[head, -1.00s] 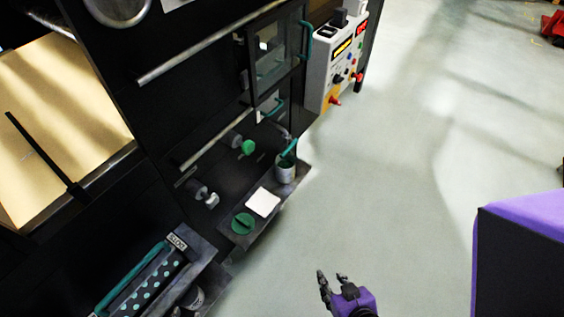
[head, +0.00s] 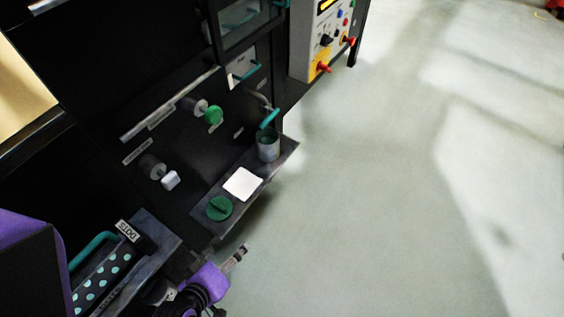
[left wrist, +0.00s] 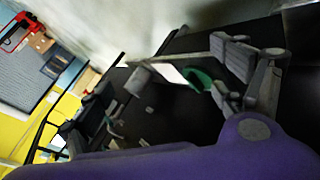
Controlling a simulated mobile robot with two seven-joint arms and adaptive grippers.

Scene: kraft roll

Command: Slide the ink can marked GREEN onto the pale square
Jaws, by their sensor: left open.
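A grey can (head: 268,151) with a dark green inside stands upright at the far end of a dark narrow shelf (head: 206,225). No marking on it is legible. The pale square (head: 242,184) lies bare on the shelf, nearer than the can; it shows partly in the left wrist view (left wrist: 172,73). A round green lid-like piece (head: 219,208) with a raised bar sits at the shelf's near end. It shows behind the fingers in the left wrist view (left wrist: 199,79). My left gripper (head: 237,257) is open and empty, just off the shelf's near end, apart from the can.
A teal handle (head: 270,119) is just above the can. A green knob (head: 214,115) and a white knob (head: 170,180) stick out from the black machine. A dotted roller (head: 104,284) is at lower left. Open floor (head: 390,200) lies to the right.

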